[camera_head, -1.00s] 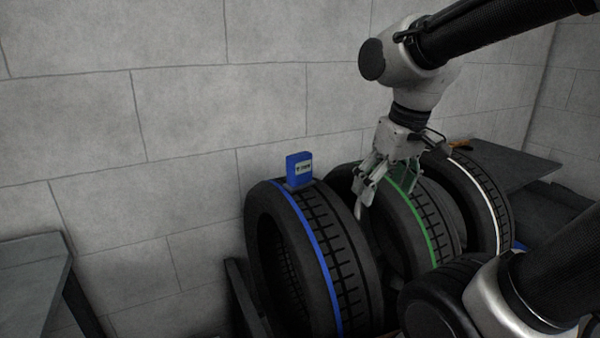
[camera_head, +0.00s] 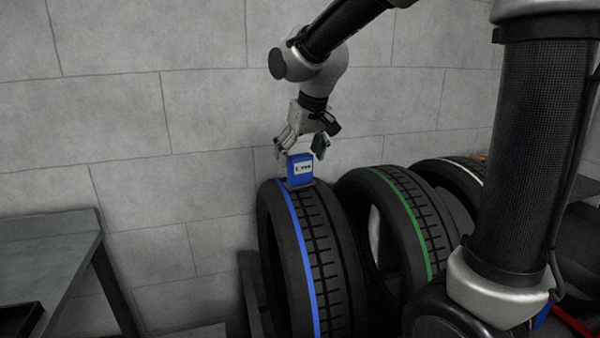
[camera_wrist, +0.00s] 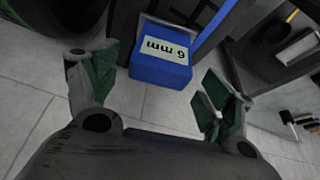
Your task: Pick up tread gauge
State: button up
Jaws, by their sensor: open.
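The tread gauge appears to be a blue block (camera_head: 300,170) with a pale label, standing on top of the tyre with the blue stripe (camera_head: 326,240). In the wrist view the blue block (camera_wrist: 163,62) lies ahead, between the two fingers, and its label reads "6 mm" upside down. My gripper (camera_head: 306,152) is open and just above the block in the head view. In the wrist view my gripper (camera_wrist: 155,100) has its fingers spread on both sides, with nothing held. I cannot tell whether a finger touches the block.
A tyre with a green stripe (camera_head: 402,200) and one with a white stripe (camera_head: 455,172) stand to the right. A grey bench (camera_head: 45,245) is at the left. A pale block wall (camera_head: 120,110) is behind the tyres.

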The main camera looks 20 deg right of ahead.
aim_at(297, 166)
jog(key=x, duration=0.4)
jog(key=shift+f, duration=0.35)
jog(key=c, duration=1.2)
jog(key=shift+r, duration=0.1)
jog(key=shift+c, duration=0.2)
